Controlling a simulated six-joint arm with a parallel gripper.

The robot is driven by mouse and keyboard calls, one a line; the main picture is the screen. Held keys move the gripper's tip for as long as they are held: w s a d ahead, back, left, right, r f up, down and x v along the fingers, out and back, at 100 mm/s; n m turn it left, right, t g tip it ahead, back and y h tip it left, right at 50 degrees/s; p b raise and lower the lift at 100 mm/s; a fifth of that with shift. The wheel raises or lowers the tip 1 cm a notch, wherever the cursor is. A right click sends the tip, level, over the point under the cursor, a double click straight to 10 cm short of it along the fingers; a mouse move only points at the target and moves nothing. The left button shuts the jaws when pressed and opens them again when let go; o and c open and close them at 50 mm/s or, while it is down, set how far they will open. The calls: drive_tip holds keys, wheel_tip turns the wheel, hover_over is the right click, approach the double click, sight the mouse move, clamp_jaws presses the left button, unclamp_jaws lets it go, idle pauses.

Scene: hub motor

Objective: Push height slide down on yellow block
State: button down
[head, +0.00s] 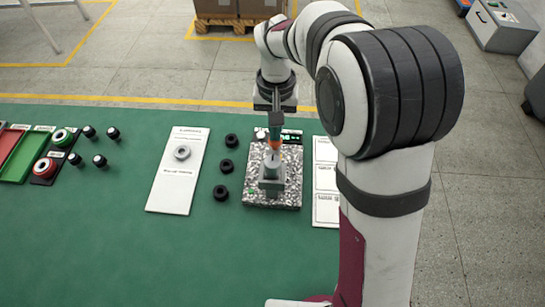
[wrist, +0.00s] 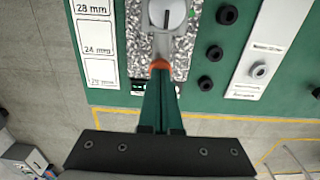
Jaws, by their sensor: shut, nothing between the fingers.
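A grey fixture (head: 272,184) with a pale round part on it stands on a black-and-white speckled plate (head: 291,196). In the wrist view the pale round part (wrist: 168,14) has a dark slot, and a grey bracket (wrist: 161,46) lies just beyond my fingertips. No yellow block shows, and I cannot tell which part is the height slide. My gripper (head: 274,147) points down over the fixture, with green fingers and orange tips.
Several black rings (head: 227,166) lie left of the plate. Further left is a white board (head: 172,195) with a grey ring (head: 182,152). White size cards (head: 326,178) lie right of the plate. Trays (head: 22,155) and black knobs are at far left. The front green mat is clear.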

drive_tip(key=shift+f, duration=1.95)
wheel_tip(320, 180, up, 9)
drive_tip(key=shift+r, duration=0.2)
idle(0.5)
